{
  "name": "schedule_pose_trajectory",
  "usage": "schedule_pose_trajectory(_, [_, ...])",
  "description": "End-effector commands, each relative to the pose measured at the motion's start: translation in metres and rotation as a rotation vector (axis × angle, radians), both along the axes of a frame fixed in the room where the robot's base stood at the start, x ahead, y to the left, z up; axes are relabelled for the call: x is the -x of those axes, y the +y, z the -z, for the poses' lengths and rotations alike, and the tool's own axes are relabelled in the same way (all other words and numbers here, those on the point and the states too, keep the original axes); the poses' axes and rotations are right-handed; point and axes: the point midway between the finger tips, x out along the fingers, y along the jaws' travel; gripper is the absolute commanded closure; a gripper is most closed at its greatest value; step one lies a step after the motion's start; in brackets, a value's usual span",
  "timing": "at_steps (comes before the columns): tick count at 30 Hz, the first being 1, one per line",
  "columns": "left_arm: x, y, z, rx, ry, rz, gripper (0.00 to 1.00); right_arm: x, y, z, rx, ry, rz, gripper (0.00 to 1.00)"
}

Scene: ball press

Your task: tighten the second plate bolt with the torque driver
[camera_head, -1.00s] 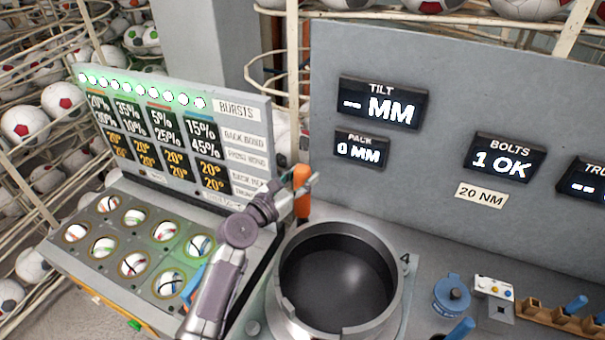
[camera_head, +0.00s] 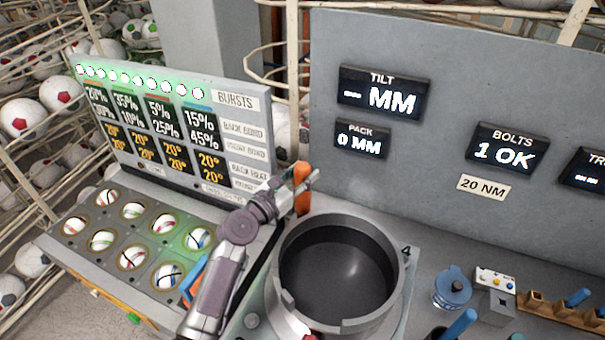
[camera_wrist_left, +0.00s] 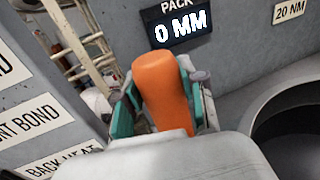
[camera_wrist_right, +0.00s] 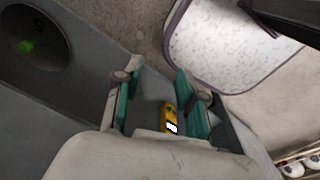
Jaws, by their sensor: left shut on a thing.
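The torque driver shows as an upright orange handle (camera_head: 302,189) at the back left of the round press cylinder (camera_head: 335,226). My left gripper (camera_head: 304,181) is shut on this handle. In the left wrist view the orange handle (camera_wrist_left: 163,92) sits between the two teal finger pads. The driver's tip and the bolt under it are hidden. A round bolt head (camera_head: 252,321) shows on the plate at the front left of the cylinder. The bolts display (camera_head: 507,150) reads "1 OK". My right gripper (camera_wrist_right: 160,98) is open and empty in the right wrist view.
A tray of small balls (camera_head: 133,256) stands left of the press under a percentage board (camera_head: 180,125). A blue-lidded pot (camera_head: 452,287) and a small button box (camera_head: 494,294) stand right. A yellow device (camera_wrist_right: 169,117) lies beyond my right fingers.

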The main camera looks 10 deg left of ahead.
Motion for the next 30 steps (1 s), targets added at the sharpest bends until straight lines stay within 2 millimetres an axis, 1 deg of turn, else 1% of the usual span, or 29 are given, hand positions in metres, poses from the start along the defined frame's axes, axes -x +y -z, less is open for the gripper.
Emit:
schedule_pose_trajectory(1, [-0.0004, 0.0000, -0.0026, 0.001, -0.005, -0.001, 1.00, -0.0002, 0.0001, -0.0002, 0.000, 0.000, 0.000, 0.60])
schedule_pose_trajectory(10, [-0.0004, 0.0001, -0.0020, 0.001, -0.005, -0.001, 1.00, 0.0000, 0.0006, 0.0003, -0.001, 0.000, -0.001, 0.60])
schedule_pose_trajectory(30, [-0.0003, 0.0001, 0.0074, 0.003, -0.004, -0.001, 1.00, 0.0003, 0.0035, 0.0075, -0.004, 0.001, 0.000, 0.60])
